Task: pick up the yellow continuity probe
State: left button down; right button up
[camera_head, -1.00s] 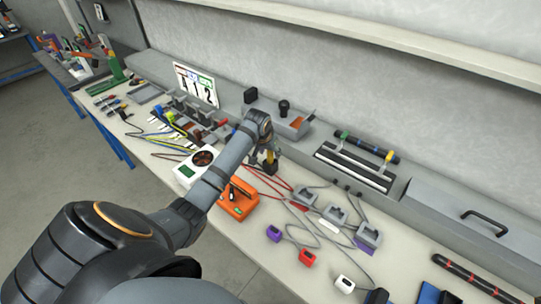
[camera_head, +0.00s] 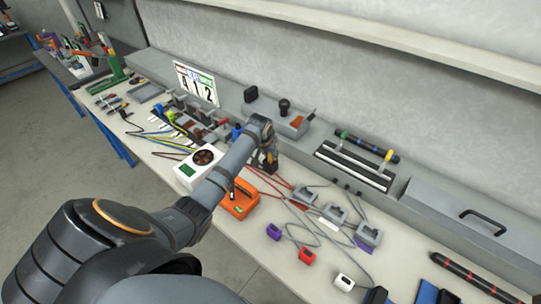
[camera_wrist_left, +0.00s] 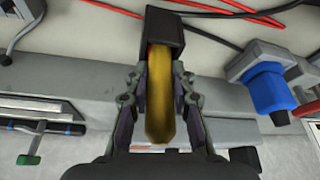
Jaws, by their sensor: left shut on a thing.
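The yellow continuity probe (camera_wrist_left: 158,95) is upright in the left wrist view, between the two fingers of my left gripper (camera_wrist_left: 160,110). The fingers are shut on its sides. The far end of the probe meets a black block (camera_wrist_left: 165,28); I cannot tell whether it is seated in the block or resting clear of it. In the head view my left gripper (camera_head: 268,155) is over the bench behind the orange meter, and the arm hides most of the probe. My right gripper is not in view.
An orange meter (camera_head: 240,205) and a white box with a fan (camera_head: 197,163) stand close to my left arm. Red wires (camera_head: 285,187) run to grey connectors (camera_head: 335,215). A blue clamp part (camera_wrist_left: 268,90) is near the gripper. A grey ledge (camera_head: 315,130) runs behind.

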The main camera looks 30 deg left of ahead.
pick_arm(q)
jog(key=shift+r, duration=0.1)
notch_tip(320, 180, up, 10)
jog(key=shift+f+b, duration=0.1)
jog(key=shift+b, duration=0.7)
